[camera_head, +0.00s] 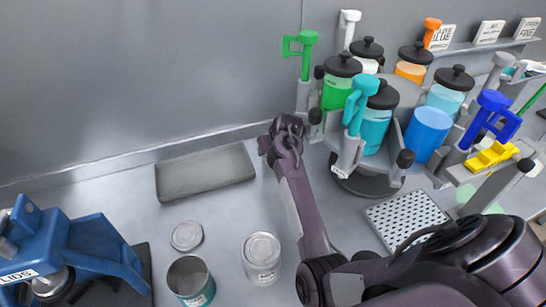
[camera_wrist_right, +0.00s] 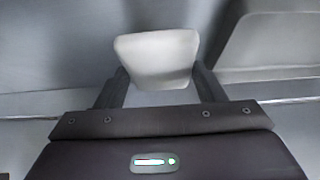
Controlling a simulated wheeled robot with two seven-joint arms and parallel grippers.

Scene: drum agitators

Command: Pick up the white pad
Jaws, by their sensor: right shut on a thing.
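The white pad (camera_wrist_right: 157,58) shows in the right wrist view, a pale rounded block between the two fingers of my right gripper (camera_wrist_right: 161,78). The fingers are shut on its sides, and its upper part stands out past the fingertips. In the head view my right gripper (camera_head: 281,132) is near the back wall, right of the empty grey tray. The pad is hidden there behind the gripper and wrist. My left gripper is not in view.
A shallow grey tray (camera_head: 205,172) lies left of my right gripper. A rack with several coloured jars, including a green one (camera_head: 337,92), stands close on the right. An open can (camera_head: 191,279), a closed can (camera_head: 261,256), a loose lid (camera_head: 187,236) and a blue press (camera_head: 92,242) are in front.

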